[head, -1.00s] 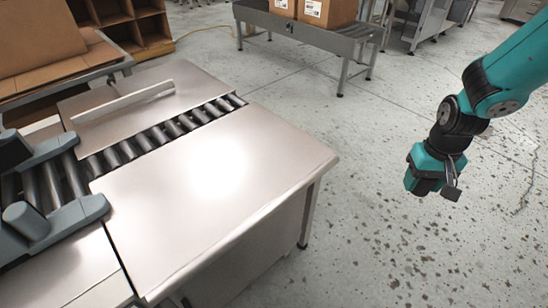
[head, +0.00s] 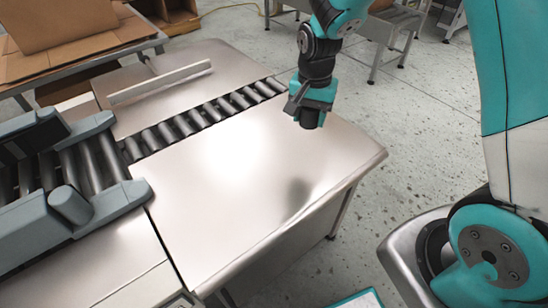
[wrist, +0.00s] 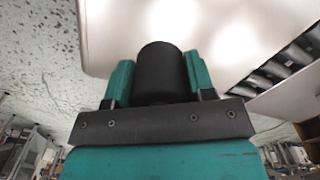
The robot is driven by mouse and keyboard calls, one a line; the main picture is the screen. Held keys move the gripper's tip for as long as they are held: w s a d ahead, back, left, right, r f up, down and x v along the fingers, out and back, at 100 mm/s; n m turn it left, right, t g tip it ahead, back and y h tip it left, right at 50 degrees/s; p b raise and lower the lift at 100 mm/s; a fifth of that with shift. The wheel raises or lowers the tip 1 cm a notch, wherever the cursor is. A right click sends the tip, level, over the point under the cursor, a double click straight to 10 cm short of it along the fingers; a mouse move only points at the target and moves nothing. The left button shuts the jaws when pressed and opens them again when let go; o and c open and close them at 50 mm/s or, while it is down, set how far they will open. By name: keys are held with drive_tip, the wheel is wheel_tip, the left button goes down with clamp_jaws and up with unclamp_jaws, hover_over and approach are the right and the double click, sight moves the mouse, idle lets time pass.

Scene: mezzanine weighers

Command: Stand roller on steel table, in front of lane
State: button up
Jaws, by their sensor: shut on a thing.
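My gripper (head: 312,101) is shut on a dark roller (wrist: 160,72), a short black cylinder between the teal fingers in the wrist view (wrist: 160,90). In the head view the roller's dark lower end (head: 309,120) shows below the fingers, pointing down. The gripper holds it above the far right part of the steel table (head: 225,175), with a dark blurred reflection on the top below. The lane (head: 190,122), a strip of dark metal rollers set in the table, runs along behind the bare front part; its right end lies just left of the gripper.
A grey machine with large rollers (head: 70,205) stands at the table's left. A pale rail (head: 160,82) lies behind the lane. Cardboard (head: 65,30) sits at the back left. The table's front top is bare; its right edge drops to open floor (head: 425,130).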

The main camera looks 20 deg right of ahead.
sight(278, 160)
drive_tip(key=w+a+r+m, duration=0.2)
drive_tip(key=a+r+m, duration=0.5)
drive_tip(key=m, duration=0.7)
wheel_tip(278, 160, down, 19)
drive_tip(key=b, duration=0.2)
drive_tip(key=shift+f+b, duration=0.1)
drive_tip(key=shift+b, duration=0.3)
drive_tip(key=shift+f, duration=0.15)
drive_tip(key=o, duration=0.9)
drive_tip(key=shift+o, duration=0.2)
